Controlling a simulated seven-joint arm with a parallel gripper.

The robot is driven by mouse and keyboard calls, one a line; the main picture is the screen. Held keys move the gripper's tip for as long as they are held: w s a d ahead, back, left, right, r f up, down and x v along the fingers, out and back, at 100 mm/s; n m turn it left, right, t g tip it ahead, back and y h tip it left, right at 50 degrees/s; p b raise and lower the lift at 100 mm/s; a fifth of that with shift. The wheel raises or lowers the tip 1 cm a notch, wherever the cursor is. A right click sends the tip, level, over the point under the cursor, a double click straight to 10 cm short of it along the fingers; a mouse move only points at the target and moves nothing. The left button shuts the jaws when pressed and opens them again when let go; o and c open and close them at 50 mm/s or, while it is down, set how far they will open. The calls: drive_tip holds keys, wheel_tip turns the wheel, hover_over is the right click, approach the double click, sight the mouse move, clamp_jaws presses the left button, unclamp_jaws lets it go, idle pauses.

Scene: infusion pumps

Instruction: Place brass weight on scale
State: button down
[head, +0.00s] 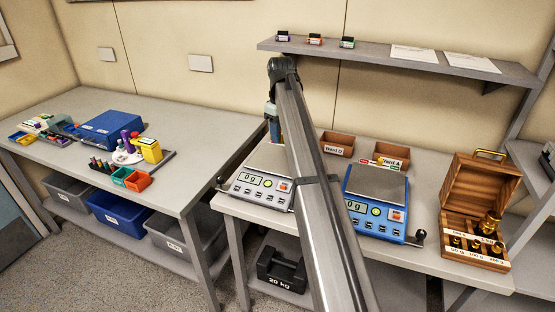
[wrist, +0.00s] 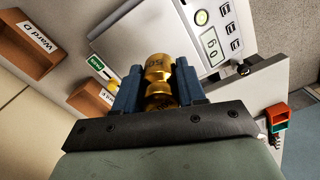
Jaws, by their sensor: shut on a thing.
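An open wooden box (head: 478,200) holds several brass weights at the right. A shelf (head: 380,55) hangs above. A gap separates the left table (head: 190,130) from the scale table.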

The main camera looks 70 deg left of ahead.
sight(278, 159)
drive_tip(key=shift+w+a+f+m, duration=0.1)
drive_tip(key=shift+a+f+m, duration=0.5)
drive_tip(key=shift+f, duration=0.95)
drive_tip(key=shift+w+a+f+m, duration=0.1)
drive_tip(key=shift+a+f+m, duration=0.45)
drive_tip(key=shift+f, duration=1)
drive_tip(key=shift+w+a+f+m, duration=0.1)
drive_tip(key=shift+a+f+m, duration=0.25)
drive_tip(key=shift+a+f, duration=0.8)
drive_tip(key=shift+d+f, duration=0.4)
drive_tip(key=shift+f, duration=0.1)
drive_tip(key=c, duration=0.7)
unclamp_jaws()
drive_tip(key=shift+f, duration=0.1)
drive_tip(key=shift+o, duration=0.2)
wheel_tip(278, 159, up, 12)
drive_tip(key=shift+r, duration=0.2)
